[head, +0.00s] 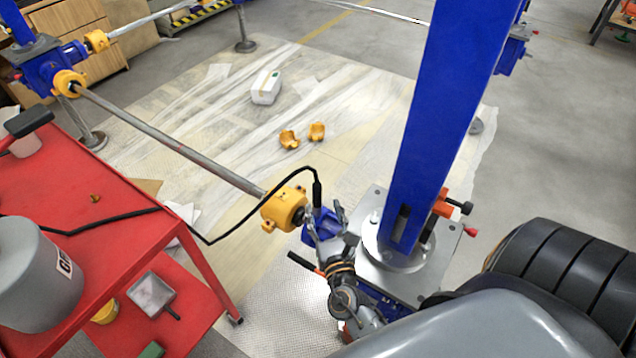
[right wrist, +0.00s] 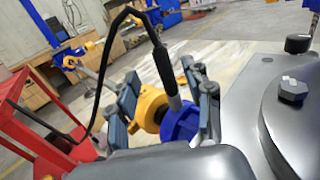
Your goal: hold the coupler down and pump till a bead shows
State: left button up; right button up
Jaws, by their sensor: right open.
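The coupler is a black sleeve (head: 317,192) at the end of the black hose (head: 262,184). It stands nearly upright over the blue gear housing (head: 322,224), beside a yellow shaft guard. In the right wrist view the coupler (right wrist: 163,66) tilts, and its metal tip reaches the blue housing (right wrist: 184,124); I cannot tell how it sits there. My right gripper (head: 324,214) is open, its fingers on either side of the coupler, with gaps in the right wrist view (right wrist: 166,90). The grey grease bucket (head: 35,275) stands on the red cart, near a dark handle (head: 28,122). My left gripper is out of view.
The red cart (head: 110,185) fills the left side, with the hose crossing its top. A steel shaft (head: 170,145) runs to another blue jack (head: 45,68). A blue column (head: 435,120) rises just right of my right gripper.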

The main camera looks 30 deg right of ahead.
aim_at(318, 190)
jog(key=x, duration=0.7)
jog(key=shift+w+d+p, duration=0.1)
jog(key=shift+w+p, duration=0.1)
jog(key=shift+p, duration=0.2)
jog(key=shift+w+d+f, duration=0.1)
jog(key=shift+w+d, duration=0.05)
jog(key=shift+w, duration=0.2)
jog(key=shift+w+d, duration=0.1)
jog(key=shift+w, duration=0.1)
grip_shut()
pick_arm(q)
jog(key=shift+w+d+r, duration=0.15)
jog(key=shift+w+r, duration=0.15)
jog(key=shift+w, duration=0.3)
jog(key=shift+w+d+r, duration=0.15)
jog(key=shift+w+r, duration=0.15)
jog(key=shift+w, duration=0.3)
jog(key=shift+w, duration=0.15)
